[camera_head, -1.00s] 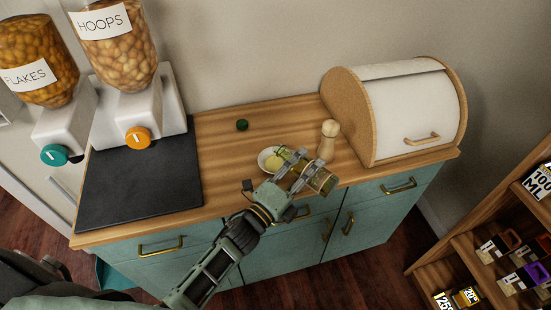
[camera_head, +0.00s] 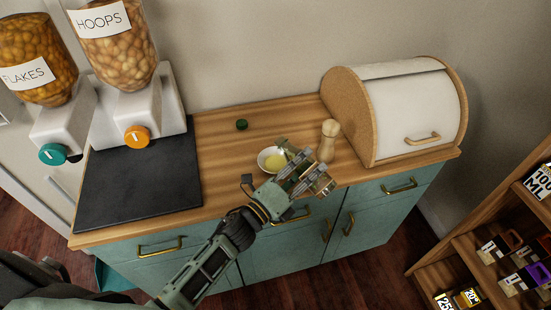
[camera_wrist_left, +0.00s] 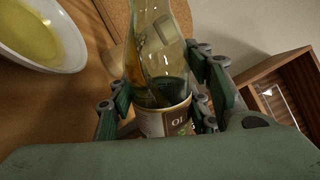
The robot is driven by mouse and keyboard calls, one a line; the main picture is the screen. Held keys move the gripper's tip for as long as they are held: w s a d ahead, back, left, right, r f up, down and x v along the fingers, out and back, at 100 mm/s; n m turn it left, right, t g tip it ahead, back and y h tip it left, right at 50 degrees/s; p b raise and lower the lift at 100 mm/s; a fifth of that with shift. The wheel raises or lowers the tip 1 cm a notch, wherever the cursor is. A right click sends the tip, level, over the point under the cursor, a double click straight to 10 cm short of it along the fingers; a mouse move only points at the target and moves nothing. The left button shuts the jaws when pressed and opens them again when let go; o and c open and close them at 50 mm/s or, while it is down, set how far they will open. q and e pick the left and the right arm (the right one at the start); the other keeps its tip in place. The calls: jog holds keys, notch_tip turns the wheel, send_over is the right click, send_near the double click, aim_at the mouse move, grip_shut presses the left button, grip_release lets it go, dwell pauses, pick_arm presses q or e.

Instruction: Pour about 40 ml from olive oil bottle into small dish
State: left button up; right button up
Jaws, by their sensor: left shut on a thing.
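My left gripper (camera_head: 304,175) is shut on the olive oil bottle, just right of and in front of the small dish. In the left wrist view the clear glass olive oil bottle (camera_wrist_left: 160,65) stands between the green fingers, with its label (camera_wrist_left: 165,122) partly hidden. Some amber oil shows inside it; its mouth is outside that view. The white small dish (camera_head: 264,162) rests on the wooden counter with yellow oil in it. It also shows in the left wrist view (camera_wrist_left: 78,62), apart from the bottle. No falling stream is clearly visible. My right gripper is not in view.
A wooden mill (camera_head: 328,139) stands just behind the gripper, near the bread box (camera_head: 415,110). A small green cap (camera_head: 242,124) lies behind the dish. A dark mat (camera_head: 140,180) and cereal dispensers (camera_head: 135,110) are at left. Bare counter lies left of the dish.

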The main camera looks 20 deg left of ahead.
pick_arm(q)
jog(key=shift+r, duration=0.1)
dwell(0.4)
jog(key=shift+a+r+m, duration=0.1)
jog(key=shift+r+m, duration=0.25)
jog(key=shift+m, duration=0.25)
jog(key=shift+w+a+r+m, duration=0.1)
jog(key=shift+a+r+m, duration=0.05)
jog(key=shift+m, duration=0.25)
jog(key=shift+h, duration=0.3)
